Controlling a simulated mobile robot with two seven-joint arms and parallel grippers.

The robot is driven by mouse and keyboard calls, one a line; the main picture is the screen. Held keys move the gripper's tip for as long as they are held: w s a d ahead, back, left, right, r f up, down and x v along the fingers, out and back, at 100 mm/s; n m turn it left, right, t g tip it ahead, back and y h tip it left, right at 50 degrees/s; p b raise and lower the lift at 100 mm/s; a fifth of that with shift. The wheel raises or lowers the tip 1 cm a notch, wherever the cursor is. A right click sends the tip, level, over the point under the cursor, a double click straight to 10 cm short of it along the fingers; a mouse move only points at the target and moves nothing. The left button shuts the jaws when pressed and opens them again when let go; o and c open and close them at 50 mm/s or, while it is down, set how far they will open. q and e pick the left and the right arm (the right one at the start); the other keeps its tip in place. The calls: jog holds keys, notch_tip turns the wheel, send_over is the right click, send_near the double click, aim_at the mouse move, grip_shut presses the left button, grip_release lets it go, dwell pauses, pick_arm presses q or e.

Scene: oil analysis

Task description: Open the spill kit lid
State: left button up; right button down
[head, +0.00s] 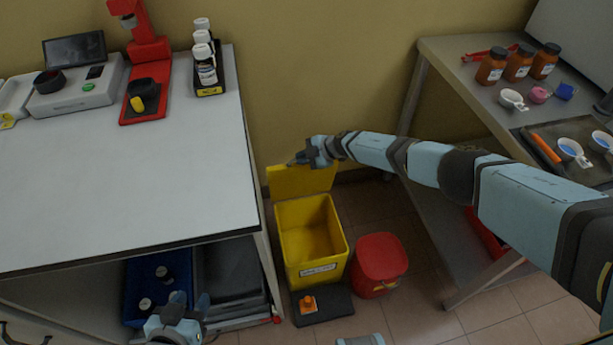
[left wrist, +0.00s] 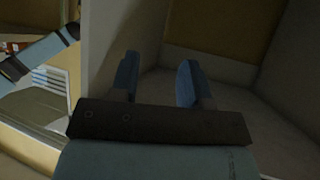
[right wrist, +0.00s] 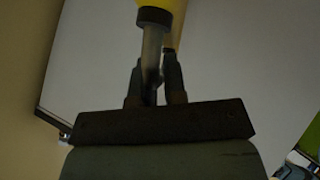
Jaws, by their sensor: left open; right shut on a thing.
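The yellow spill kit bin (head: 312,243) stands on the floor between the two tables, with its inside showing. Its yellow lid (head: 300,182) stands raised at the back edge of the bin. My right gripper (head: 302,160) is at the top edge of the lid. In the right wrist view my right gripper (right wrist: 155,75) is shut on a grey bar with a dark collar, with yellow beyond it; I take this as the lid's handle. My left gripper (head: 190,301) is open and empty at the left table's lower shelf; it also shows in the left wrist view (left wrist: 159,80).
A red lidded bin (head: 379,262) stands right of the spill kit. A dark mat (head: 335,305) with an orange item (head: 308,304) lies in front. The left table (head: 120,190) and right table (head: 440,47) flank the floor space.

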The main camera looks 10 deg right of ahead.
pick_arm(q)
jog(key=shift+d+r, duration=0.1)
jog(key=shift+d, duration=0.1)
pick_arm(e)
jog(key=shift+w+r, duration=0.1)
jog(key=shift+w, duration=0.6)
jog(key=c, duration=1.5)
grip_release()
